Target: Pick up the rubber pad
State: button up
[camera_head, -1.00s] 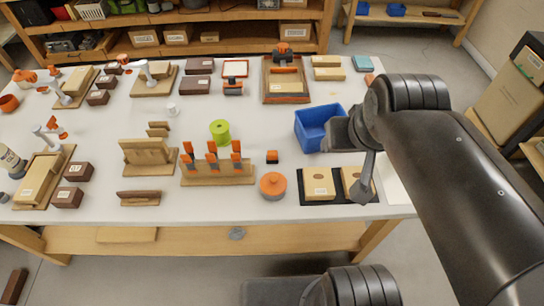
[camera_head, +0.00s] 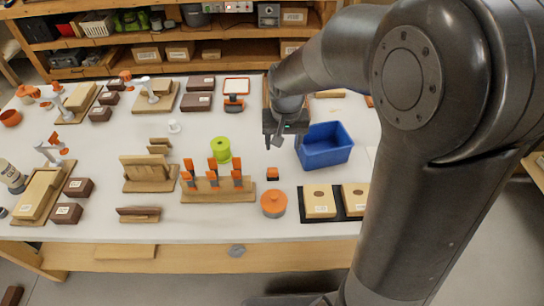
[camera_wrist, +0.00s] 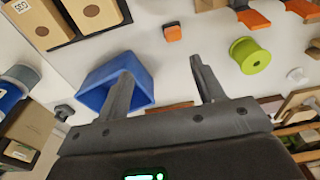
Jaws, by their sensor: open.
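I cannot tell for sure which thing is the rubber pad. A small dark grey many-sided piece (camera_wrist: 63,112) lies left of the blue bin in the wrist view; in the head view that spot seems hidden behind my arm. A small orange-and-black block (camera_head: 272,174) lies on the table in front of the bin and also shows in the wrist view (camera_wrist: 172,33). My gripper (camera_head: 274,140) is open and empty above the table, just left of the blue bin (camera_head: 325,148). In the wrist view its fingers (camera_wrist: 160,68) stand wide apart, the left one overlapping the bin (camera_wrist: 92,90).
A green spool (camera_head: 220,150), a rack with orange-handled tools (camera_head: 218,196) and an orange round pot (camera_head: 273,204) stand nearby. Two boxes (camera_head: 320,201) sit on a black mat right of the pot. Bare white table (camera_head: 240,125) shows left of my gripper.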

jog(key=g, duration=0.1)
send_near(273, 169)
jog(key=shift+s+a+f, duration=0.15)
jog(key=shift+s+a, duration=0.1)
notch_tip(273, 169, down, 5)
jog(key=shift+r, duration=0.2)
jog(key=shift+w+d+f, duration=0.1)
jog(key=shift+f, duration=1.45)
jog(key=shift+w+f, duration=0.1)
jog(key=shift+f, duration=1.5)
jog(key=shift+c, duration=0.4)
jog(key=c, duration=1)
jog(key=shift+r, duration=0.1)
